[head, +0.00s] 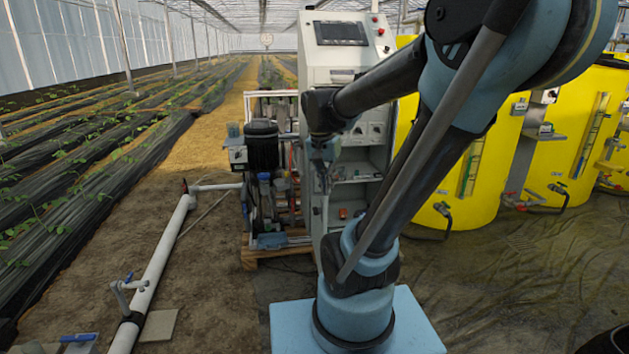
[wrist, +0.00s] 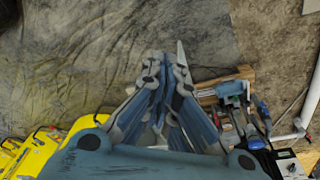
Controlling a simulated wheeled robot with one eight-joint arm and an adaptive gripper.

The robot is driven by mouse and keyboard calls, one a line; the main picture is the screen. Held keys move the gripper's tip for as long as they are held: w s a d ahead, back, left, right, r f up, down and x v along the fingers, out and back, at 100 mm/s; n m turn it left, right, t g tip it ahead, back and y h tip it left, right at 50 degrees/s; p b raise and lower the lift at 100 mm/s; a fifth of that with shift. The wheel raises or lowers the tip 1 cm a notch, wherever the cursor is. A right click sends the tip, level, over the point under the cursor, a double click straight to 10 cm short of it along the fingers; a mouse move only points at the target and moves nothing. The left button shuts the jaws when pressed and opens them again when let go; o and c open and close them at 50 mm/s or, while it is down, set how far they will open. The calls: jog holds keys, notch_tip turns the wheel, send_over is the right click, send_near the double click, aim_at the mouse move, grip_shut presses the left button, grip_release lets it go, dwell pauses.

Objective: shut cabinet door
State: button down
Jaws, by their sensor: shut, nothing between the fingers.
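The white control cabinet (head: 312,62) stands in the middle of the head view, behind my arm. Its lower compartment is open to view, with shelves and small components inside. A narrow pale upright strip (head: 315,215) at its left front looks like the door seen nearly edge-on, swung out toward me. My gripper (head: 325,182) points down just beside this strip; I cannot tell whether they touch. In the wrist view my gripper (wrist: 167,66) has its fingers together, with nothing held. A thin pale sliver beside the fingertips may be the door edge. My arm hides part of the cabinet.
A pump skid (head: 268,190) on a wooden pallet (head: 247,257) stands left of the cabinet. Yellow tanks (head: 480,190) with valves stand at right. A white pipe (head: 160,262) runs along the ground at left. The dirt ground (head: 215,290) between pipe and skid is mostly clear.

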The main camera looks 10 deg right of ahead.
jog(key=w+a+m+h, duration=0.1)
jog(key=w+a+m, duration=0.25)
jog(key=w, duration=0.45)
jog(key=w+a+m+g+h, duration=0.1)
jog(key=w+a+m, duration=0.1)
jog(key=w+m, duration=0.35)
jog(key=w+a+m+h, duration=0.1)
jog(key=w+a+m, duration=0.1)
jog(key=w, duration=0.8)
jog(key=d+f, duration=0.7)
jog(key=f, duration=0.1)
jog(key=shift+s+d+f+m, duration=0.15)
jog(key=shift+s+d+m, duration=0.15)
jog(key=shift+s, duration=0.05)
jog(key=shift+d, duration=0.1)
